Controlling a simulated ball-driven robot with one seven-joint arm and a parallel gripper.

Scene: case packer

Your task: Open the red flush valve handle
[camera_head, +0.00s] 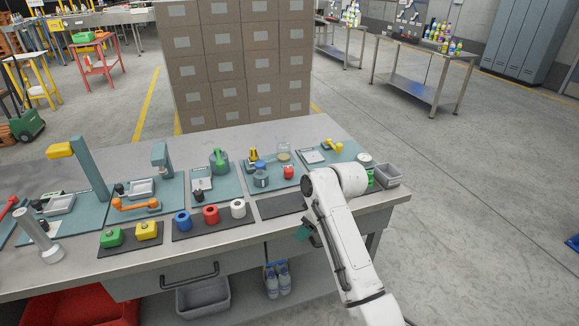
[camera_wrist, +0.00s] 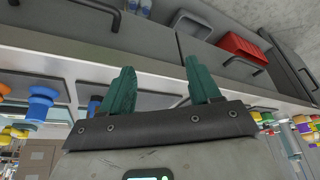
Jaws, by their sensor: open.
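A red handle (camera_head: 10,206) shows at the far left edge of the bench in the head view, cut off by the picture edge. It looks like the flush valve handle, but its mount is out of view. My gripper (camera_head: 306,233) is at the bench's front edge on the right, mostly hidden by my arm, far from the red handle. In the wrist view my gripper (camera_wrist: 160,68) has its two teal fingers spread apart with nothing between them. I cannot make out the red handle in that view.
An orange handle (camera_head: 136,205), a tall teal post (camera_head: 92,172) and coloured blocks crowd the bench top. A red bin (camera_head: 72,306) and a grey bin (camera_head: 203,297) sit below. Open floor lies to the right.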

